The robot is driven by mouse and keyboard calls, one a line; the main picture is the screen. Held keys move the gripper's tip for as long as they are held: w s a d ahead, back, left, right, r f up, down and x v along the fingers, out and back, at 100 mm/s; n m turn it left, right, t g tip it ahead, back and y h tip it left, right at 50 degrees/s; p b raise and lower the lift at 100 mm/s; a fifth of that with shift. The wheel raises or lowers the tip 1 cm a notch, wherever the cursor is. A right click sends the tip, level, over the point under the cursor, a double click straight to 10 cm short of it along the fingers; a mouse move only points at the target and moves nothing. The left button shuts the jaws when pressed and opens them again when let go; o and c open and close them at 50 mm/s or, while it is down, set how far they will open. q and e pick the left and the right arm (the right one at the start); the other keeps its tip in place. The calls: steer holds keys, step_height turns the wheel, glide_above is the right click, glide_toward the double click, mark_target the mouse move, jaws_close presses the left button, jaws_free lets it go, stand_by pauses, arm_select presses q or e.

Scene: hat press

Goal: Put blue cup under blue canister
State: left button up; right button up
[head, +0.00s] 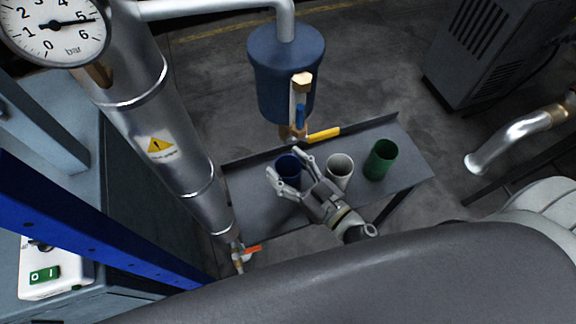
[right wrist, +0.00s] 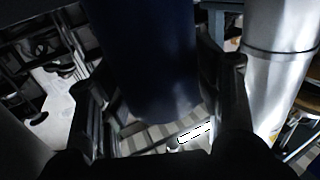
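The blue cup (head: 289,166) is at the left end of a row of cups on the grey shelf (head: 262,207). My right gripper (head: 286,165) has its two fingers spread on either side of the blue cup. In the right wrist view the dark blue cup (right wrist: 150,65) fills the space between the fingers, and a narrow gap shows beside the right finger. The gripper looks open around the cup; firm contact cannot be seen. The blue canister (head: 272,75) hangs above and behind the cups, with a valve with a yellow handle (head: 323,134) beneath it. My left gripper is not in view.
A white cup (head: 340,167) stands just right of my gripper, and a green cup (head: 381,160) farther right. A large silver pipe (head: 165,110) with a red-handled valve (head: 245,250) stands at the left. The shelf has a raised back edge.

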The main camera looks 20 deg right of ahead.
steer(key=shift+r, duration=0.15)
steer(key=v, duration=1.2)
stand_by(0.3)
